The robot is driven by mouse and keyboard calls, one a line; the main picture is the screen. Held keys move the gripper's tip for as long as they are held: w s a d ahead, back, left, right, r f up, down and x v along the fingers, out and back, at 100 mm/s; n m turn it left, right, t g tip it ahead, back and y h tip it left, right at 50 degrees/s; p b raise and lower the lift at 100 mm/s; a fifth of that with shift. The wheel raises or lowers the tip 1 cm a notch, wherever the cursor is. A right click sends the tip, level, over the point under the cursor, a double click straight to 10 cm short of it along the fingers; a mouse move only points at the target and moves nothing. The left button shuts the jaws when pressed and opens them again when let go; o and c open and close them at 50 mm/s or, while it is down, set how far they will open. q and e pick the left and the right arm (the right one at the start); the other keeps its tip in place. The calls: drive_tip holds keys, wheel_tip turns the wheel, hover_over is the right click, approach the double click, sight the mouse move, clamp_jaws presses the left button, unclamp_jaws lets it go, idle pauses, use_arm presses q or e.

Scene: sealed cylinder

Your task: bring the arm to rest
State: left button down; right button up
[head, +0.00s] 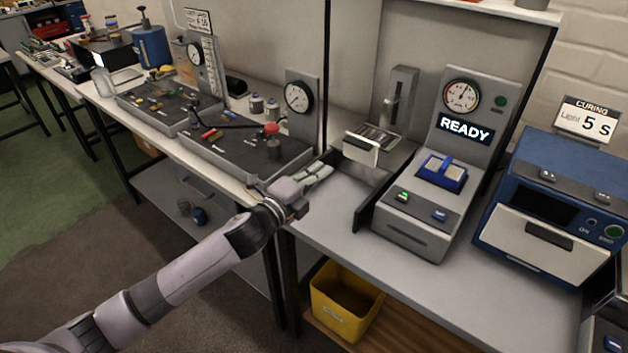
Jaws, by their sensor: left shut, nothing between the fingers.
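My left arm comes in from the lower left, stretched toward the bench. My left gripper (314,175) is shut and empty, held at the front edge of the bench near the upright divider. No object is between its fingers. My right gripper is not in view.
The grey bench (335,223) carries a tester reading READY (416,224), a blue curing box (548,222) at the right, and a small dark-walled tray area (362,172). Dial gauges and tool trays (232,157) stand to the left. A yellow bin (343,303) sits below. Open floor lies at the left.

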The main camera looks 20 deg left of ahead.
use_arm(q)
drive_tip(key=s+a+f+n+g+y, duration=0.15)
drive_tip(key=s+f+n+g, duration=0.45)
drive_tip(key=s, duration=0.6)
drive_tip(key=s+f+n+g+y, duration=0.3)
drive_tip(key=s+f+n, duration=0.45)
drive_tip(key=s, duration=0.55)
drive_tip(key=s+a+f+n+g+y, duration=0.15)
drive_tip(key=s+f+n+g, duration=0.45)
drive_tip(key=s, duration=0.6)
wheel_tip(320, 180, down, 28)
drive_tip(key=s, duration=0.2)
drive_tip(key=s+a+f+g, duration=0.1)
drive_tip(key=s+a+f, duration=0.2)
drive_tip(key=s+f, duration=1.1)
drive_tip(key=shift+s+f, duration=0.35)
drive_tip(key=shift+s, duration=0.6)
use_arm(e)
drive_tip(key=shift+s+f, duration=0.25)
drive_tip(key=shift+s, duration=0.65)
